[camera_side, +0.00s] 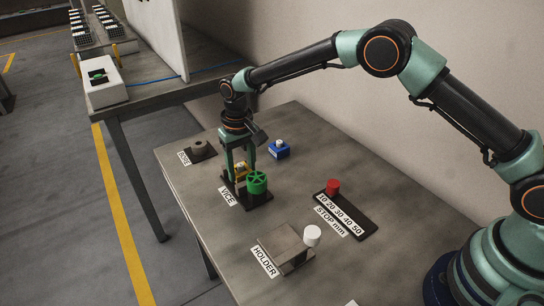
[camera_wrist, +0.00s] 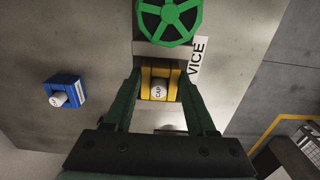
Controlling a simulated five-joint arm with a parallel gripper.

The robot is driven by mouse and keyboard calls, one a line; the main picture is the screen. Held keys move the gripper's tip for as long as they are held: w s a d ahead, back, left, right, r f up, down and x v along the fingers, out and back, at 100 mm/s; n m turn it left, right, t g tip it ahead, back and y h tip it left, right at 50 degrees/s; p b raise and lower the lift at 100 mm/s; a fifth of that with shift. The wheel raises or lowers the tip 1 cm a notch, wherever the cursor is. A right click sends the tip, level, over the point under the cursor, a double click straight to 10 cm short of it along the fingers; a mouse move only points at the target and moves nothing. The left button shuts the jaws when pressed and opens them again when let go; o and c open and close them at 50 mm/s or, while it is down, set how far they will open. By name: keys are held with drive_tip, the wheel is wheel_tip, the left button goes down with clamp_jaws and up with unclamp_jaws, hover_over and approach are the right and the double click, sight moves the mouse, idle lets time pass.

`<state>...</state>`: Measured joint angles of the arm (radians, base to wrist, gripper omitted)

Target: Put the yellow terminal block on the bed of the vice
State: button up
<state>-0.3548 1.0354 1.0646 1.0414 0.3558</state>
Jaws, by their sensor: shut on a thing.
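The yellow terminal block (camera_side: 241,169) is between the fingers of my gripper (camera_side: 237,176), just behind the green handwheel of the vice (camera_side: 262,199) in the side view.
A blue block (camera_side: 279,151) with a white cap stands to the right of my gripper. The red-knobbed stop (camera_side: 333,187) and the holder (camera_side: 286,247) with a white knob (camera_side: 312,235) are nearer the front.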

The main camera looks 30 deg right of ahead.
drive_tip(key=shift+f, duration=0.5)
drive_tip(key=o, duration=1.4)
drive_tip(key=shift+o, duration=0.2)
wheel_tip(320, 180, up, 12)
